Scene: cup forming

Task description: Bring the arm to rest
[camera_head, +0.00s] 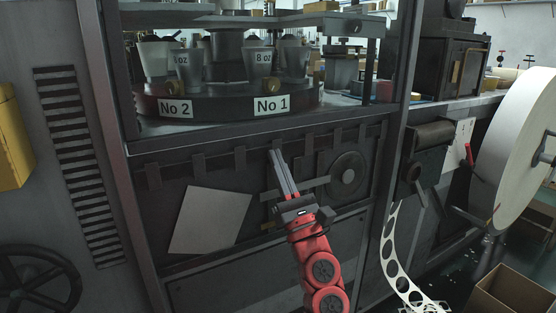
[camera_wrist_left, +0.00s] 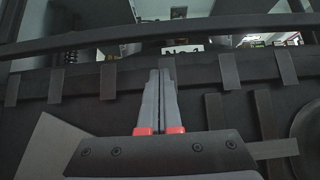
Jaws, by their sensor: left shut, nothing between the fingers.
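My left gripper (camera_head: 275,153) is shut and empty, at the end of my red arm in the head view. Its fingers point up and away, in front of the dark machine panel below the turntable. In the left wrist view the two grey fingers (camera_wrist_left: 160,75) lie side by side with no object between them. They point toward the rail under the turntable; I cannot tell whether they touch anything. My right gripper is not in view.
The turntable (camera_head: 225,105) carries several cups and signs "No 1" and "No 2". A vertical frame post (camera_head: 393,110) stands right of my arm. A large paper roll (camera_head: 515,140) and a cardboard box (camera_head: 512,292) are at the right. A handwheel (camera_head: 72,285) is at lower left.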

